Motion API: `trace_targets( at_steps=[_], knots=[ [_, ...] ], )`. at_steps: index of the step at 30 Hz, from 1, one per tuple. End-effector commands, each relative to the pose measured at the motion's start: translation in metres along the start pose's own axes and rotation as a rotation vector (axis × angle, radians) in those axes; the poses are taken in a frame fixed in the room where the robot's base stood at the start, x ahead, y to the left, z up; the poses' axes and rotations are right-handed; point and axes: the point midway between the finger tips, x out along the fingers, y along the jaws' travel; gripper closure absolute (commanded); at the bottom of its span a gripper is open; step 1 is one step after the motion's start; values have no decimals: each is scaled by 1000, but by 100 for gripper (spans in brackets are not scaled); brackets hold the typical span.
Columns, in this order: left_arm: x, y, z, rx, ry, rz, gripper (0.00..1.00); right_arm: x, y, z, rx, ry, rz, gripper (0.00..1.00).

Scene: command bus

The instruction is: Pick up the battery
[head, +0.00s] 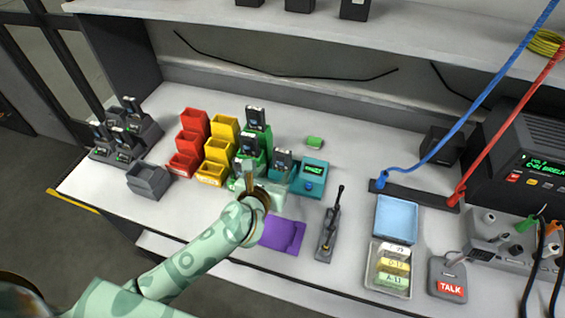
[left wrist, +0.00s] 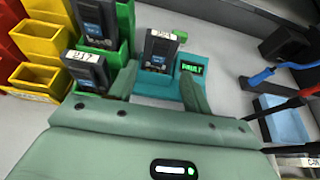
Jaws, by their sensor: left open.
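A dark battery (left wrist: 159,48) with a white label stands upright in a teal dock (left wrist: 152,86) whose screen reads FAULT. In the head view the battery (head: 283,158) stands just beyond my left gripper (head: 249,182). In the left wrist view my left gripper (left wrist: 159,74) is open, with the battery ahead between its two fingers. I cannot tell whether the fingers touch it. Two more dark batteries stand to the left: one labelled 217 (left wrist: 87,71) and one in a green dock (left wrist: 96,22). My right gripper is not in view.
Red bins (head: 194,122) and yellow bins (head: 225,128) stand left of the docks. A purple cloth (head: 283,236) and a lever unit (head: 328,232) lie in front. A small green block (head: 314,142) lies behind. A shelf (head: 300,27) overhangs the bench.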

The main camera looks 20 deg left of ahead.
Motion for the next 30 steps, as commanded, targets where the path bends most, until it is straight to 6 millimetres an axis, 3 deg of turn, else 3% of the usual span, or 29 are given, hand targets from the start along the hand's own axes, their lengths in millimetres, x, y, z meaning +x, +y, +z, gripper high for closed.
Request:
trace_targets(
  at_steps=[9, 18, 21, 22, 30],
  knots=[
    [46, 2, -6, 0, -1, 1, 51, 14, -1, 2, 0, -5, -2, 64],
    [52, 2, -5, 0, 0, 0, 51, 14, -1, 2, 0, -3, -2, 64],
    [52, 2, -5, 1, 0, 0, 76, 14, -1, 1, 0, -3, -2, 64],
    [52, 2, -5, 1, 0, 0, 79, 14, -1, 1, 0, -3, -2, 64],
    [52, 2, -4, 1, -1, 0, 83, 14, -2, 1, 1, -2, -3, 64]
  ],
)
